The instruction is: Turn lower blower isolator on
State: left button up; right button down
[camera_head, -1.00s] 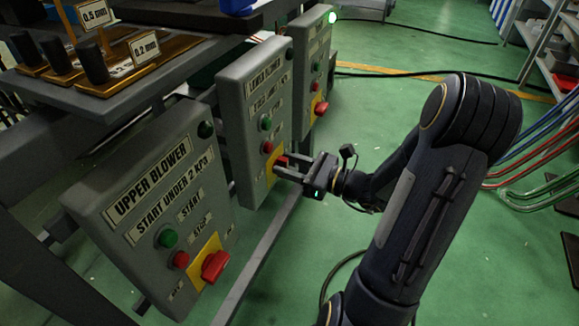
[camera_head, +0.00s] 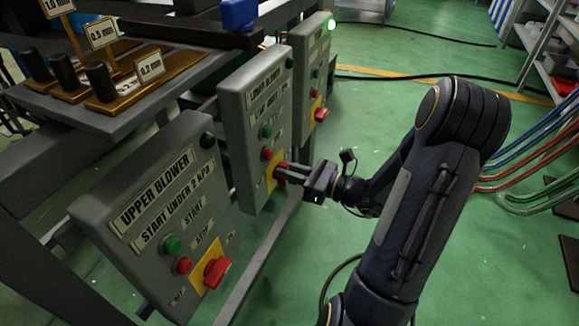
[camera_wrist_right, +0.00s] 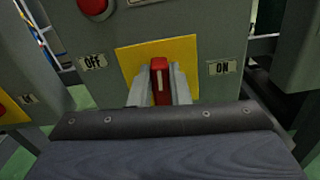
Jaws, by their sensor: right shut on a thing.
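The lower blower box (camera_head: 236,125) is a grey panel in the middle of the head view, with a green and a red button. Its isolator is a red handle (camera_wrist_right: 159,72) on a yellow plate (camera_wrist_right: 127,62), seen close in the right wrist view. The handle stands upright in that view, between an OFF label (camera_wrist_right: 92,62) on the left and an ON label (camera_wrist_right: 222,67) on the right. My right gripper (camera_head: 284,173) is shut on the handle, one finger on each side, partly hiding it in the head view. My left gripper is not in view.
The upper blower box (camera_head: 150,215) stands nearer at the left, with its own red isolator (camera_head: 216,271). A third box (camera_head: 309,75) with a lit green lamp stands behind. Green floor (camera_head: 370,110) is open to the right; hoses (camera_head: 535,165) lie farther right.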

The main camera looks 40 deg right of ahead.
jog(key=shift+w+d+f+m+p, duration=0.1)
jog(key=shift+d+f+m+p, duration=0.15)
jog(key=shift+m+p, duration=2.6)
jog(key=shift+w+d+f+m+p, duration=0.15)
jog(key=shift+f+m+p, duration=0.1)
jog(key=shift+m+p, duration=2.65)
jog(key=shift+w+d+f+m+p, duration=0.1)
jog(key=shift+d+f+m+p, duration=0.15)
jog(key=shift+m+p, duration=2.6)
jog(key=c, duration=1.4)
grip_release()
jog(key=shift+o, duration=0.2)
jog(key=v, duration=0.8)
jog(key=shift+p, duration=0.3)
